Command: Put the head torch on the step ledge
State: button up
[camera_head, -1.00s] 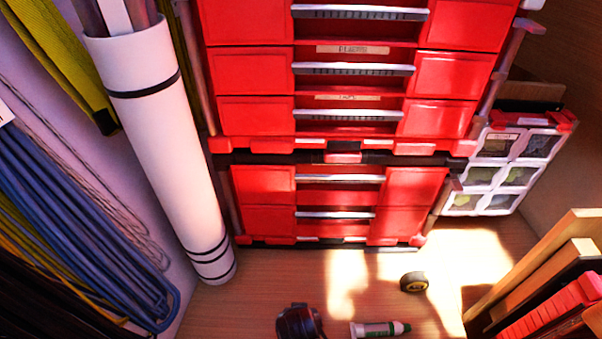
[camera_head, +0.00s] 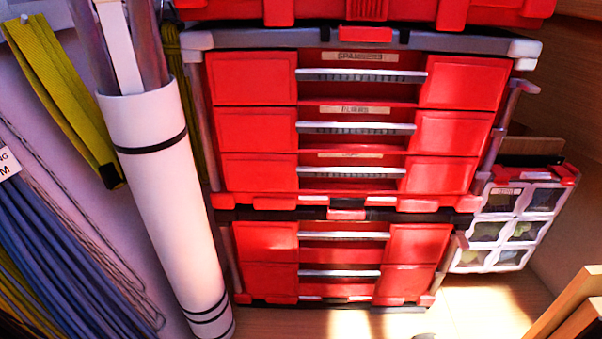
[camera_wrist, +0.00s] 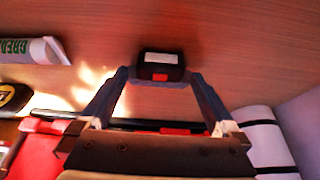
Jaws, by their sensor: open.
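The head torch (camera_wrist: 161,68) appears to be the small dark block with a pale panel and a red patch in the wrist view. It lies on the wooden surface. My gripper (camera_wrist: 158,80) is open, its two fingertips either side of the torch's near part. I cannot tell whether they touch it. The gripper and the torch are outside the head view. I cannot make out a step ledge in either view.
A red drawer stack (camera_head: 350,130) stands beside a white tube (camera_head: 165,200). Blue coiled lines (camera_head: 60,260) hang left. A clear-windowed organiser (camera_head: 510,228) stands right. In the wrist view, a white-and-green squeeze tube (camera_wrist: 30,50) and a black-and-yellow round item (camera_wrist: 12,98) lie left of the torch.

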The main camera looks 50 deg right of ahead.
jog(key=p+v, duration=0.4)
jog(key=v, duration=0.8)
jog(key=shift+w, duration=0.15)
